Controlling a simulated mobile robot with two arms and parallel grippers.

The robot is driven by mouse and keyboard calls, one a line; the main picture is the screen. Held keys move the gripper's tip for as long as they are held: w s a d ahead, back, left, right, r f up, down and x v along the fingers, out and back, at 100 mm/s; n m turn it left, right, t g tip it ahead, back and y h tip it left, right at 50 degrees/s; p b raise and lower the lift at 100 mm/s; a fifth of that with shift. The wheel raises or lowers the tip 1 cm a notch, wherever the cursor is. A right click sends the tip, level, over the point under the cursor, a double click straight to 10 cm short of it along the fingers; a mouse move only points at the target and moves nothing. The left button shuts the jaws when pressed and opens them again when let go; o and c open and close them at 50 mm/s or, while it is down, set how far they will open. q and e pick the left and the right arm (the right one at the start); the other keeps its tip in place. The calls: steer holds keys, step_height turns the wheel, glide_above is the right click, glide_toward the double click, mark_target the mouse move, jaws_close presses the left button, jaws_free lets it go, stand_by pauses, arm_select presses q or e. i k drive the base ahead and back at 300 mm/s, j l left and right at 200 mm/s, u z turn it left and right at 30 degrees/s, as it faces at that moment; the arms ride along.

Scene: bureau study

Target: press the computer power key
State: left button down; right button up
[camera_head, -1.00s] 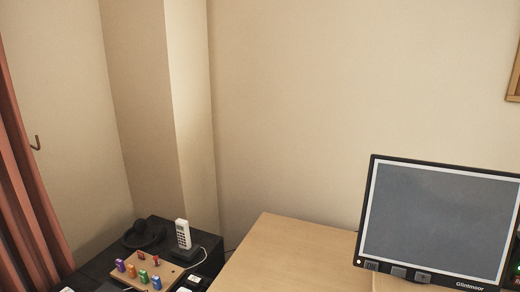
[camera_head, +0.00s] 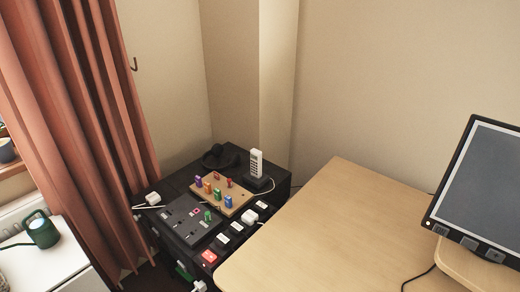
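A computer monitor (camera_head: 485,185) with a dark, blank screen stands at the right edge, on a small wooden riser on the desk (camera_head: 345,225). Several grey square keys (camera_head: 468,243) sit along its lower edge; their labels are too small to read surely. A cable runs over the desk below it. The right part of the monitor is cut off by the frame. Neither of my grippers is in view.
A black side unit (camera_head: 282,180) holds a cordless phone (camera_head: 257,164), a wooden board with coloured pegs (camera_head: 232,208), a grey panel (camera_head: 187,222) and several switches. A green watering can (camera_head: 41,230) stands on a white surface at left. The desk's left part is clear.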

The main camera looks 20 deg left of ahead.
mark_target(181, 265)
steer(key=u, duration=1.35)
